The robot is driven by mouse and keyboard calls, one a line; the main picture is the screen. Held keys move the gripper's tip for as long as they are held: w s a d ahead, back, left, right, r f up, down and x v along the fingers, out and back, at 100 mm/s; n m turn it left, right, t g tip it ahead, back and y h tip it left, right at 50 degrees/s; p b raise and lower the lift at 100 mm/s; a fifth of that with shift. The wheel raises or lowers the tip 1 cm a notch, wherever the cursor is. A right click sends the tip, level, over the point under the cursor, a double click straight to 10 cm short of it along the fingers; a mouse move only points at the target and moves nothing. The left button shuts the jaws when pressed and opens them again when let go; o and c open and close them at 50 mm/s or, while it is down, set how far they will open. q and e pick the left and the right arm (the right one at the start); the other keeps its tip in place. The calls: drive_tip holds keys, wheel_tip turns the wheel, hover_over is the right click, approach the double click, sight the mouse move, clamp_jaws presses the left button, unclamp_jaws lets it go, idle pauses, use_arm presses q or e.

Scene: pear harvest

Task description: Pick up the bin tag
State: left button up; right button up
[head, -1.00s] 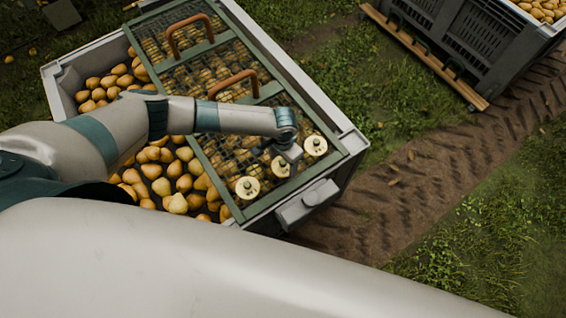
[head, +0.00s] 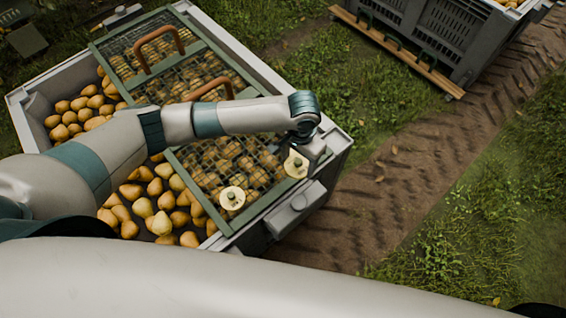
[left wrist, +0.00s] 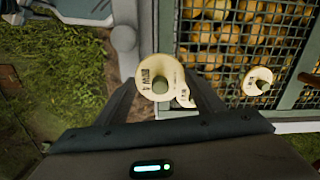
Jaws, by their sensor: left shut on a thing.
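The bin tag (left wrist: 149,88) is a cream disc with dark lettering and a green-grey knob. My left gripper (left wrist: 160,82) is shut on it, at the knob, in the left wrist view. A second cream tag (left wrist: 187,97) lies partly hidden beneath it, and a third (left wrist: 257,76) lies on the mesh to the right. In the head view, my left gripper (head: 308,152) is over the lid's near right corner. A cream tag (head: 295,166) shows right by its fingers; I cannot tell if this is the held one. Another tag (head: 232,199) lies further left. My right gripper is not in view.
The mesh lid (head: 180,155) with two brown handles covers part of the grey bin (head: 338,142) of pears. A grey box (head: 296,208) sits on the bin's near side. Another bin (head: 440,35) stands upper right. Grass and a rutted track lie right of the bin.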

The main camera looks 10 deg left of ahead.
use_arm(q)
drive_tip(key=shift+d+r, duration=0.45)
drive_tip(key=shift+d, duration=0.35)
drive_tip(key=s+a+r+n, duration=0.2)
drive_tip(key=a+r, duration=0.6)
drive_tip(key=r, duration=0.4)
drive_tip(key=s+a+r+n, duration=0.2)
drive_tip(key=a+r+n, duration=0.1)
drive_tip(key=a+r, duration=0.6)
wheel_tip(320, 180, up, 4)
drive_tip(key=shift+a+n, duration=0.3)
drive_tip(key=shift+n, duration=0.1)
drive_tip(key=shift+w, duration=0.1)
